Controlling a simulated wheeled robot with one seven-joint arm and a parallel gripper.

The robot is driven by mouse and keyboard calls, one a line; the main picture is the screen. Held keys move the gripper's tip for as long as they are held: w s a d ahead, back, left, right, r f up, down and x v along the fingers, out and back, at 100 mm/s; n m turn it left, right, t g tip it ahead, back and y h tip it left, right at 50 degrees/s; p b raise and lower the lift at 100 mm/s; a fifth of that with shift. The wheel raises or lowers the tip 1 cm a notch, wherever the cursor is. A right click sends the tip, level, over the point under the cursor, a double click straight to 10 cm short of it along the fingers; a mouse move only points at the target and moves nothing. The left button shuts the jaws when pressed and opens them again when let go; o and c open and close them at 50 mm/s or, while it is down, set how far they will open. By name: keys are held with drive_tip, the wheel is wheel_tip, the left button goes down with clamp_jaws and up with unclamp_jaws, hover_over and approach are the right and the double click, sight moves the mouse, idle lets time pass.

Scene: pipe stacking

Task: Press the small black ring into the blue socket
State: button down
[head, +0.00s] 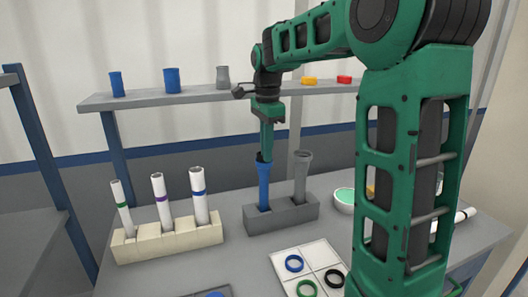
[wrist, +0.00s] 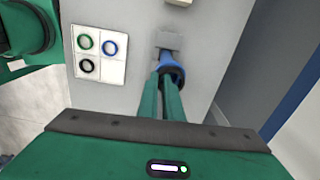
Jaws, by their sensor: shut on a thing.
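The blue socket (head: 264,190) is the flared mouth of a blue pipe standing upright in a grey holder block (head: 284,217). It also shows in the wrist view (wrist: 176,72). My gripper (head: 266,155) points down right at this mouth, its fingers close together. A dark piece, which I take as the small black ring (head: 260,157), shows at the fingertips against the socket's rim. The fingers hide most of it, and I cannot tell how deep it sits. Another black ring (head: 334,279) lies in the white tray, also seen in the wrist view (wrist: 87,66).
A grey pipe (head: 302,178) stands close to the right of the blue one. The white tray (head: 288,253) also holds a blue ring (head: 294,263) and a green ring (head: 306,288). A cream rack (head: 168,242) with white tubes stands left. A shelf (head: 195,96) runs behind.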

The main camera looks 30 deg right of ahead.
sight(266, 166)
drive_tip(key=c, duration=1.5)
unclamp_jaws()
drive_tip(key=shift+o, duration=0.2)
drive_tip(key=shift+r, duration=0.35)
wheel_tip(266, 166, up, 6)
drive_tip(key=shift+r, duration=0.15)
clamp_jaws()
